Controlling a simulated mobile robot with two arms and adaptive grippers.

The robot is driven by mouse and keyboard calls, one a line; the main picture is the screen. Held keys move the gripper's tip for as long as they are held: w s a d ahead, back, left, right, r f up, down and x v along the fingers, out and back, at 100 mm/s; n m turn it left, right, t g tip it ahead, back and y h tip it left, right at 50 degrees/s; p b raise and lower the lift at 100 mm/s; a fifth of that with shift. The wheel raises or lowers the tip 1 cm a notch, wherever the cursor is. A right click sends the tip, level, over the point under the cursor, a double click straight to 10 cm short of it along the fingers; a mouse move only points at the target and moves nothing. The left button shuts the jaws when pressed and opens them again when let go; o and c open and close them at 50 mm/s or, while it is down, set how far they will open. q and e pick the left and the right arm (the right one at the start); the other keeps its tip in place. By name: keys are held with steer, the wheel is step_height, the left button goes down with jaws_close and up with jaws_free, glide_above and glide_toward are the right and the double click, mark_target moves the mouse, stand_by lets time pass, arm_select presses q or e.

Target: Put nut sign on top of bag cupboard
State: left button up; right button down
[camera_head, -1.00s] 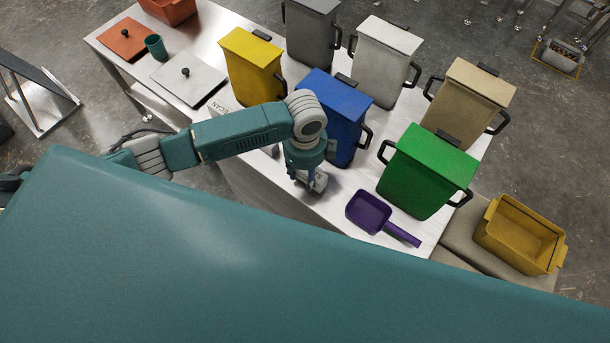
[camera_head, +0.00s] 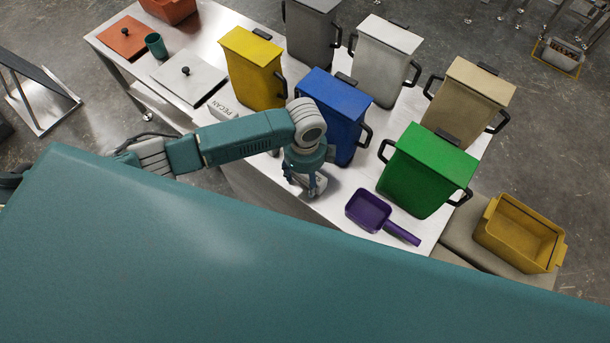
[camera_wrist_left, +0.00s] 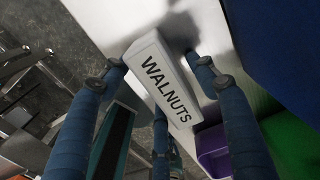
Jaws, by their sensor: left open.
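A white block sign reading WALNUTS (camera_wrist_left: 165,82) stands out in the left wrist view, near the table edge. In the head view it is mostly hidden under my left gripper (camera_head: 308,186). The gripper's blue fingers (camera_wrist_left: 160,80) are open, on both sides of the sign and at its lower end. I cannot tell whether they touch it. Another white sign, reading PECAN (camera_head: 232,108), lies on the table in front of the yellow bin. I cannot make out a bag cupboard. My right gripper is not in view.
Blue (camera_head: 340,105), green (camera_head: 430,165), yellow (camera_head: 252,65) and other lidded bins crowd the metal table (camera_head: 205,40). A purple scoop (camera_head: 370,212) lies right of my gripper. A yellow tub (camera_head: 520,235) stands beyond the table's right end.

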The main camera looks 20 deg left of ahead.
arm_select(q)
step_height(320, 180, up, 12)
steer(key=shift+r+b, duration=0.15)
steer(key=shift+b, duration=0.55)
